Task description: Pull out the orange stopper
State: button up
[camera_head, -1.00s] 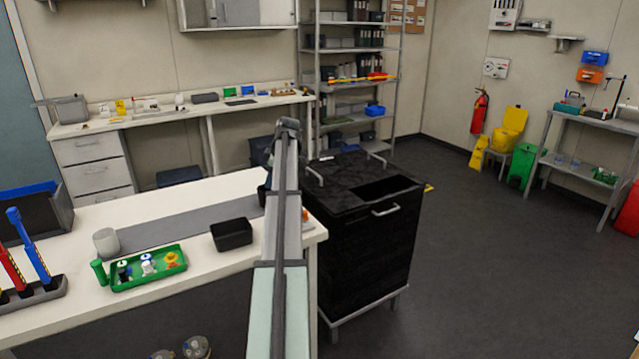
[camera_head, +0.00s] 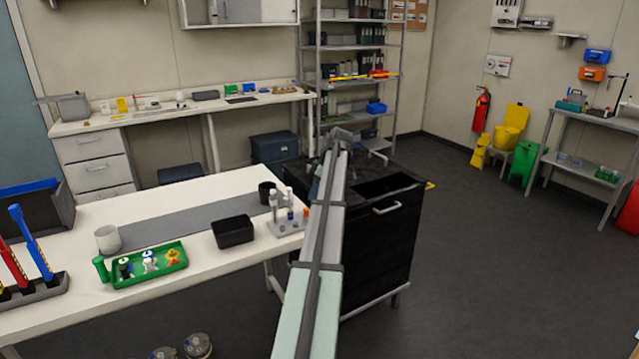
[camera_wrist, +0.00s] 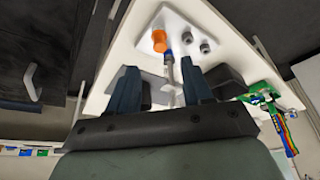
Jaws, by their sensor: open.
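The orange stopper (camera_wrist: 158,39) shows in the wrist view on a pale grey rack (camera_wrist: 180,19), beyond my fingers and a little left of the gap between them. In the head view the orange stopper (camera_head: 305,213) is a small spot at the right end of the rack (camera_head: 283,229), close to my arm. A blue-topped tube (camera_wrist: 169,57) stands beside it, with its clear part running toward my fingers. My gripper (camera_wrist: 160,76) is open, its two dark fingers apart, and not touching the orange stopper. In the head view my arm hides the gripper.
A black cup (camera_head: 267,193) and a black bin (camera_head: 232,232) stand near the rack. A green tray (camera_head: 150,265) with bottles and a white cup (camera_head: 108,238) are farther left. A black cart (camera_head: 375,245) stands right of the bench. Grey caps (camera_wrist: 197,38) sit right of the orange stopper.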

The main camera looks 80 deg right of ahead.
aim_at(307, 209)
jog(key=x, duration=0.9)
jog(key=shift+w+f, duration=0.1)
jog(key=shift+f, duration=0.15)
grip_shut()
jog(key=shift+r, duration=1.45)
dwell(0.6)
jog(key=shift+r, duration=1.4)
